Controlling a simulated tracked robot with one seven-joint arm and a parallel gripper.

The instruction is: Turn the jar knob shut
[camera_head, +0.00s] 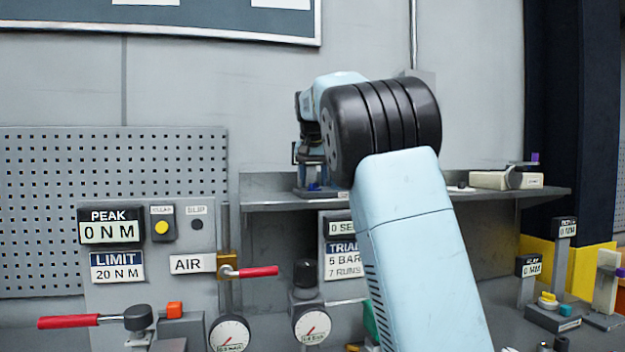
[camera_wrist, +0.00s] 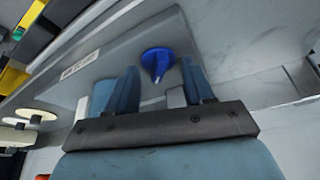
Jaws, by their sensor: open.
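A blue knob (camera_wrist: 157,63) with a raised ridge shows in the wrist view, on a grey surface. It seems to be the jar knob, but the jar itself is not clearly seen. My gripper (camera_wrist: 159,72) is open, its two blue fingers on either side of the knob in the picture. Whether the fingers touch it, I cannot tell. In the head view my gripper (camera_head: 316,178) is small, pointing down over the grey shelf (camera_head: 275,205), partly hidden by my arm. A bit of blue shows under it there.
A panel with a red-handled AIR valve (camera_head: 250,271), gauges (camera_head: 312,326) and a second red lever (camera_head: 68,321) stands at the front left. A beige device (camera_head: 505,180) lies on the shelf's right end. Small posts with displays (camera_head: 563,229) stand at the right.

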